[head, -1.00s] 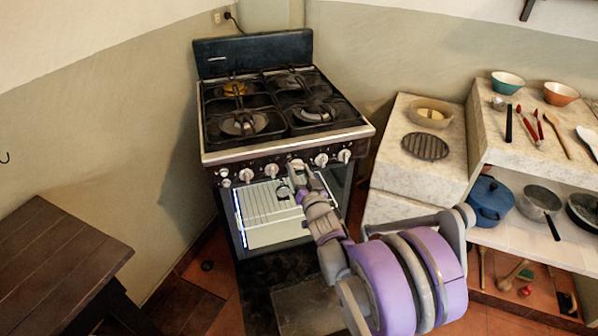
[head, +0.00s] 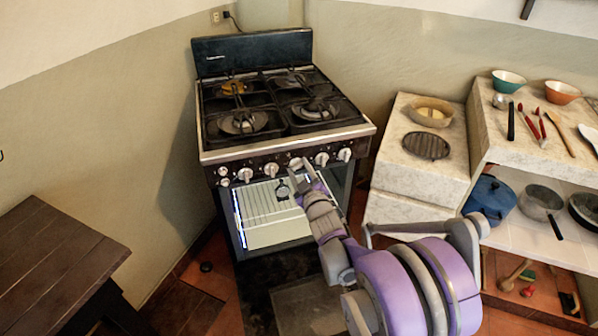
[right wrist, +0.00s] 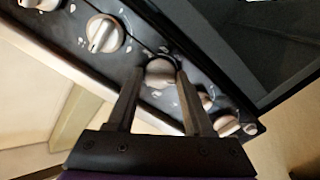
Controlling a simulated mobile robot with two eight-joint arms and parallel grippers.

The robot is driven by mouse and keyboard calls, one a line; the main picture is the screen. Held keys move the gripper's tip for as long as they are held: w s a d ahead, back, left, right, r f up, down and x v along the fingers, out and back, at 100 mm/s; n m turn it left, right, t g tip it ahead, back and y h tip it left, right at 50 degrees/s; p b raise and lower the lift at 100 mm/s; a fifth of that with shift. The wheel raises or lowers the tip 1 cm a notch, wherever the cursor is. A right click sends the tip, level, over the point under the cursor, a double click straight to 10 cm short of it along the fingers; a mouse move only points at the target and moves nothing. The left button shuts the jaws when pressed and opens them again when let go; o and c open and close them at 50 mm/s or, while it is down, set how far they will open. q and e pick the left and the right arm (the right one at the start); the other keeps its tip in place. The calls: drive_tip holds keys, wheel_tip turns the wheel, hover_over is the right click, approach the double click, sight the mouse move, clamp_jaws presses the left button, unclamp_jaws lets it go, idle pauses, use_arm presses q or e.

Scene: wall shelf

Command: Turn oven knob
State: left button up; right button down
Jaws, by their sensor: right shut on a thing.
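The stove (head: 283,150) stands against the wall with a row of pale knobs on its dark front panel. My right gripper (head: 297,166) is at the middle knob, and the fingers partly hide it in the head view. In the right wrist view, my right gripper (right wrist: 158,82) has its two dark fingers on either side of the round knob (right wrist: 160,72), closed on it. A neighbouring knob (right wrist: 105,34) sits to the left in that view. Other knobs (head: 321,159) (head: 271,170) flank the gripped one in the head view. My left gripper is not in view.
Below the panel is the oven front (head: 275,215) with a light, ribbed interior. A stone counter (head: 420,170) with a bowl and grate stands at right, beside shelves with pans and utensils. A dark wooden table (head: 55,265) is at lower left. The floor between is partly clear.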

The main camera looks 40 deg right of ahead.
drive_tip(key=n+b, duration=0.1)
drive_tip(key=n, duration=0.3)
drive_tip(key=shift+n, duration=0.3)
drive_tip(key=n+b, duration=0.1)
drive_tip(key=n, duration=0.2)
drive_tip(key=shift+n, duration=0.4)
drive_tip(key=n+b, duration=0.1)
drive_tip(key=n, duration=0.3)
drive_tip(key=shift+b, duration=0.4)
drive_tip(key=shift+n+b, duration=0.85)
drive_tip(key=shift+n, duration=1.35)
drive_tip(key=shift+c, duration=1.6)
unclamp_jaws()
drive_tip(key=shift+r, duration=0.1)
drive_tip(key=shift+s, duration=0.1)
